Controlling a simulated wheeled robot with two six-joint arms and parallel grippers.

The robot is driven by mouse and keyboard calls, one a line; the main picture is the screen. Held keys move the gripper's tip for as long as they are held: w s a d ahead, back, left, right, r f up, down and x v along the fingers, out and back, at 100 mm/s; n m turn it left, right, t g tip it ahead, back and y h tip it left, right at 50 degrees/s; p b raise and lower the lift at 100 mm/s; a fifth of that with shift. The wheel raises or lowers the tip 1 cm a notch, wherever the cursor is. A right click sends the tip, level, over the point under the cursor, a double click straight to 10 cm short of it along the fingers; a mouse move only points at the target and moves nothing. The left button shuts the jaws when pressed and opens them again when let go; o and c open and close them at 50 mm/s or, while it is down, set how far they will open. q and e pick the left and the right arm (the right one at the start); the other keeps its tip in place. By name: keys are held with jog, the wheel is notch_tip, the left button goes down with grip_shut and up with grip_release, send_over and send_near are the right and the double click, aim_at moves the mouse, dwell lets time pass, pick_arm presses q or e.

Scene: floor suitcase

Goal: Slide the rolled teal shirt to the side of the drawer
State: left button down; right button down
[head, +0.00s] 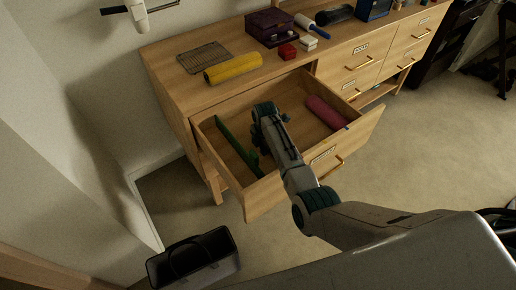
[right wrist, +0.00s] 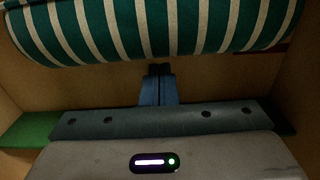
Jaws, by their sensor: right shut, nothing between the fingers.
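The rolled teal shirt (right wrist: 160,28), with white stripes, lies across the top of the right wrist view. In the head view I cannot make it out clearly; my right arm covers that part of the drawer. The open drawer (head: 262,195) sticks out of the wooden dresser. My right gripper (head: 266,112) reaches down into it and also shows in the right wrist view (right wrist: 159,70). Its blue fingers are shut and empty, with the tips close to the roll's near side. I cannot tell whether they touch it. My left gripper is not in view.
A long green strip (head: 236,143) lies in the drawer's left part, and a rolled pink item (head: 325,113) lies at its right. A yellow roll (head: 233,68), a purple box (head: 270,27) and small items stand on the dresser top. A dark bag (head: 195,260) stands on the floor.

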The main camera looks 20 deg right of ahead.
jog(key=shift+w+d, duration=0.15)
jog(key=shift+d, duration=0.25)
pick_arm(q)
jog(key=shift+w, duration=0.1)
